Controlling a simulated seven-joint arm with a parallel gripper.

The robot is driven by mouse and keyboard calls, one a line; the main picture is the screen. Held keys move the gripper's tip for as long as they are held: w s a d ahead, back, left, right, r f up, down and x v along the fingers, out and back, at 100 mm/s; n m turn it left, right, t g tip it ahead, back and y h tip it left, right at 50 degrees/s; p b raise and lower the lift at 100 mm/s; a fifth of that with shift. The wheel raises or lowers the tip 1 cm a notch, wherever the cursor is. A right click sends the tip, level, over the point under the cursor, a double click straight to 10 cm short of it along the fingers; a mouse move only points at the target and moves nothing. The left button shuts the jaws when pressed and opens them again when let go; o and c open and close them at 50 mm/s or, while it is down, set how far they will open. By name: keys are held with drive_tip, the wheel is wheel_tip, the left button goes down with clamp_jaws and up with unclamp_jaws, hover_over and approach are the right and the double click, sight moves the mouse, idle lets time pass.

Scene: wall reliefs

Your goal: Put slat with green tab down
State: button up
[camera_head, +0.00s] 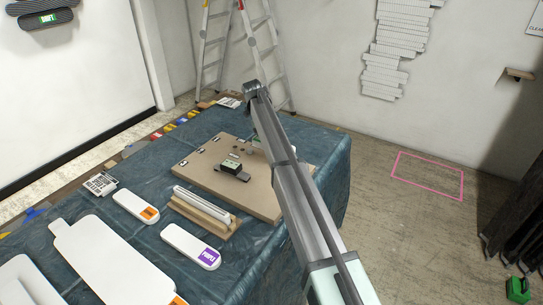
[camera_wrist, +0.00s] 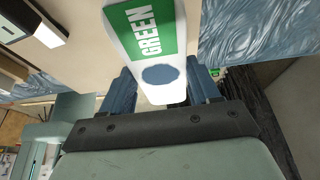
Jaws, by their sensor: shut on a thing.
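The white slat with the green tab (camera_wrist: 147,28) shows in the wrist view, its tab lettered GREEN. My gripper (camera_wrist: 163,86) has its two dark blue fingers on either side of the slat's near end, shut on it. A blue-grey round mark lies on the slat between the fingers. A tan board (camera_wrist: 85,32) shows behind the slat; I cannot tell whether they touch. In the head view my arm crosses the board (camera_head: 207,177) and hides the slat and most of my gripper.
A dark block (camera_head: 232,170) stands on the board. A wooden rack (camera_head: 203,213) holds white slats. A slat with an orange tab (camera_head: 136,207) and one with a purple tab (camera_head: 191,245) lie on the blue-covered table (camera_head: 90,205). A ladder (camera_head: 215,45) stands behind.

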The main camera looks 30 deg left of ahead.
drive_tip(key=shift+f, duration=3.2)
drive_tip(key=shift+f, duration=0.1)
drive_tip(key=o, duration=1.1)
drive_tip(key=v, duration=1.2)
drive_tip(key=shift+d, duration=0.1)
